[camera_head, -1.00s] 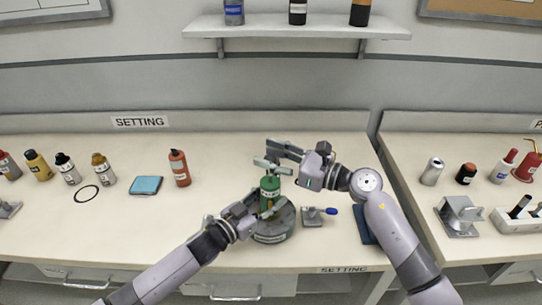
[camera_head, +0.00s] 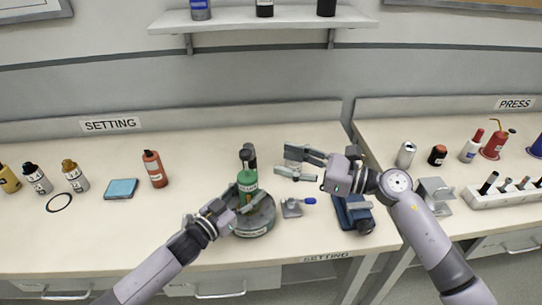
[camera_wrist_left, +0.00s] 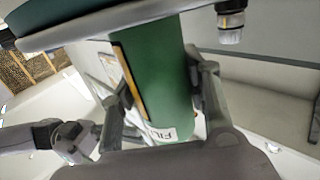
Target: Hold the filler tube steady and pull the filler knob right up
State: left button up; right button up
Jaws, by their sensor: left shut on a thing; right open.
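The green filler tube (camera_head: 247,182) stands upright on a round grey base (camera_head: 254,226), with a pale label on its side. The dark filler knob (camera_head: 248,157) stands above the tube's top, with nothing touching it. My left gripper (camera_head: 240,204) is shut on the tube from the front left. In the left wrist view the green tube (camera_wrist_left: 160,75) shows large between the two fingers of my left gripper (camera_wrist_left: 165,105). My right gripper (camera_head: 283,161) is open and empty, to the right of the knob, with its jaws facing left.
A small stand with a blue-tipped lever (camera_head: 292,208) sits right of the base. A dark blue device (camera_head: 352,214) lies below my right arm. A red bottle (camera_head: 155,168) and a blue pad (camera_head: 121,189) are at left. A shelf (camera_head: 265,20) hangs above.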

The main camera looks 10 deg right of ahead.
jog(key=shift+s+d, duration=0.2)
jog(key=shift+d, duration=0.25)
pick_arm(q)
jog(key=o, duration=1.4)
